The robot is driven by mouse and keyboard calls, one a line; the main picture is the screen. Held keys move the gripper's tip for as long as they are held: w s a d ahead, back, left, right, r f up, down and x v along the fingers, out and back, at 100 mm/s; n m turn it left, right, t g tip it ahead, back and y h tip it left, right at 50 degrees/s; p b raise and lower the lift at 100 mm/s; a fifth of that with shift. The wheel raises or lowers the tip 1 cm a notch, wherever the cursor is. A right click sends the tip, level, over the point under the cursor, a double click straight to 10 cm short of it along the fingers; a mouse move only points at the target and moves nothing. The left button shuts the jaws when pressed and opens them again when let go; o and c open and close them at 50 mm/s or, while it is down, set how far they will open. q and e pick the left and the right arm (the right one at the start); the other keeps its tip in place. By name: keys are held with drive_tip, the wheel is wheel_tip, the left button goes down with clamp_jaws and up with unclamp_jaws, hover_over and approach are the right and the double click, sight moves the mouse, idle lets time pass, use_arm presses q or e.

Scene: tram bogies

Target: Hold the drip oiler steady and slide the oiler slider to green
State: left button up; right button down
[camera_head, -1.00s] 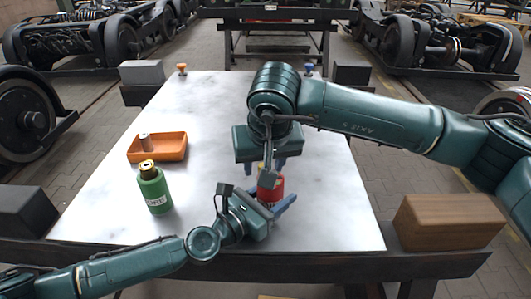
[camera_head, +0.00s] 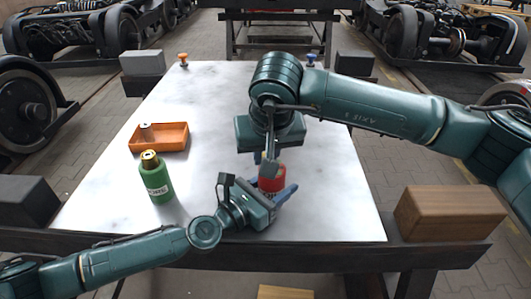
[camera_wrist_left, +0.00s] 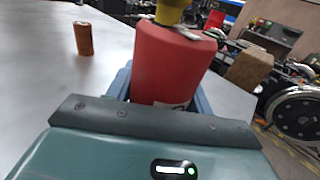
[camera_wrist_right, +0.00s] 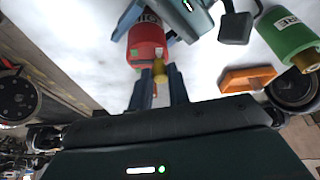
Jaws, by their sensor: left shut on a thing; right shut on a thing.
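The drip oiler is a red bottle (camera_head: 271,181) with a brass-yellow top, standing at the front middle of the table. My left gripper (camera_head: 277,199) is shut around its lower body; the left wrist view shows the red body (camera_wrist_left: 172,62) between blue fingers, with the yellow top (camera_wrist_left: 172,10) cut by the frame edge. My right gripper (camera_wrist_right: 159,88) comes down from above, shut on the brass top (camera_wrist_right: 159,70) with a blue finger on either side. In the head view the top is hidden behind my right gripper.
A green bottle (camera_head: 158,183) with a brass top stands left of the red one. Behind it is an orange tray (camera_head: 174,143) holding a small cylinder. A wooden block (camera_head: 450,214) sits right of the table (camera_head: 331,217). The right half of the tabletop is clear.

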sight(281, 171)
drive_tip(key=shift+d, duration=1.5)
drive_tip(key=c, duration=1.3)
unclamp_jaws()
drive_tip(key=shift+o, duration=0.2)
drive_tip(key=v, duration=1.2)
